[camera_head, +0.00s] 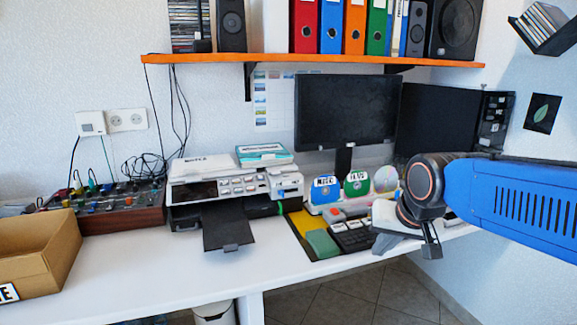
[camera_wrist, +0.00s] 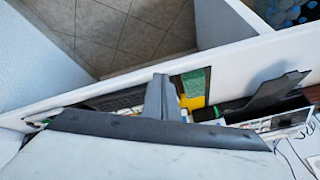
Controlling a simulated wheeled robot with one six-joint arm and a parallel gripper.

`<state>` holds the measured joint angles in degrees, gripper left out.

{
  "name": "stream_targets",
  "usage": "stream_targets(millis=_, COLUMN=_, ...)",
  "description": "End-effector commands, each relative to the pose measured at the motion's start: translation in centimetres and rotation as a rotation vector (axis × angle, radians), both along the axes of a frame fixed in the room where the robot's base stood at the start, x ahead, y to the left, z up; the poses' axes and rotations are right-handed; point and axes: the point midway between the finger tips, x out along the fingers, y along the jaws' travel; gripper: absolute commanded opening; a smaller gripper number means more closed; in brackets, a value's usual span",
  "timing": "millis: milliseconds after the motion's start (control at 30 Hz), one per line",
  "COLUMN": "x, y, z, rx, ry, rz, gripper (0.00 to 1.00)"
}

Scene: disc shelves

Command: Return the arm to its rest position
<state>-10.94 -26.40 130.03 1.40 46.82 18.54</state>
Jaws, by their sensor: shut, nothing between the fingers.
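My arm reaches in from the right in the head view. Its blue link leads to a dark round joint, and my gripper (camera_head: 380,245) hangs below that joint above the front edge of the white desk (camera_head: 180,272). In the wrist view my gripper (camera_wrist: 160,85) shows as a single grey wedge with its fingers together and nothing held. The wrist view also shows the desk's front edge and the tiled floor beyond it.
Behind my gripper stand a blue disc (camera_head: 325,189), a green disc (camera_head: 357,184) and a silver disc (camera_head: 386,180). A green sponge (camera_head: 322,243), a keyboard (camera_head: 352,236), monitors (camera_head: 345,110) and a printer (camera_head: 230,187) are nearby. A cardboard box (camera_head: 45,258) is left.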

Motion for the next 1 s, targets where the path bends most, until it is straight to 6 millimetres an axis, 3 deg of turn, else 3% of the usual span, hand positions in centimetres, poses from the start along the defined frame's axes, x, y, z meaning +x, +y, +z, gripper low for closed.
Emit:
stream_targets(millis=100, x=-4.2, y=-2.6, z=-1.5, rx=-0.044, ry=0.012, rz=0.018, gripper=0.0)
stream_targets(millis=300, x=-10.8, y=-5.8, z=-4.6, rx=-0.117, ry=0.043, rz=0.062, gripper=0.0)
stream_targets(millis=500, x=-15.3, y=-7.5, z=-7.2, rx=-0.163, ry=0.071, rz=0.095, gripper=0.0)
stream_targets(millis=667, x=-16.6, y=-7.9, z=-8.1, rx=-0.178, ry=0.08, rz=0.108, gripper=0.0)
stream_targets(millis=1000, x=-16.6, y=-7.9, z=-8.1, rx=-0.178, ry=0.081, rz=0.109, gripper=0.0)
